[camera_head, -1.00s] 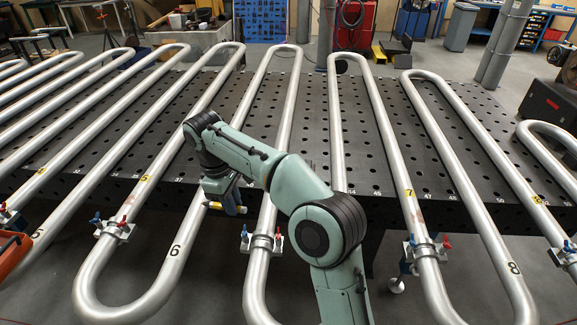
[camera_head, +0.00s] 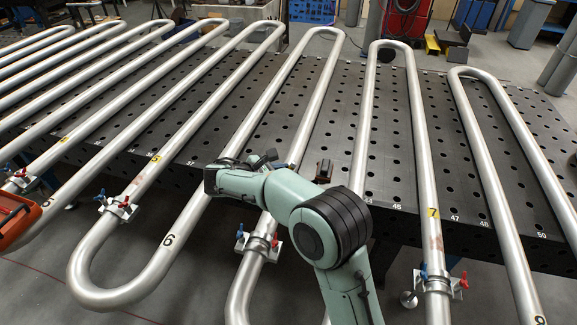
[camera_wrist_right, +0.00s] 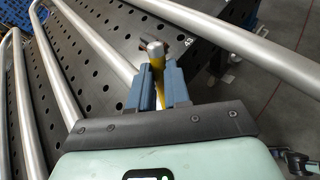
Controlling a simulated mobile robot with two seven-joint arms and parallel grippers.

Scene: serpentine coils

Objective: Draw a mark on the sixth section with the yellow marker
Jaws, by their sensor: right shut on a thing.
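My right gripper (camera_wrist_right: 158,84) is shut on the yellow marker (camera_wrist_right: 157,66) in the right wrist view. The marker's pale tip stands out beyond the fingers, in front of a dark perforated table and silver pipes. I cannot tell any contact between marker and pipe. My left gripper is not in view.
Silver serpentine pipes run across the dark perforated table (camera_head: 330,140). Clamps with red and blue handles (camera_head: 118,206) hold them along the front edge. An orange object (camera_head: 18,222) is at the far left. A small dark block (camera_head: 324,171) sits behind my arm.

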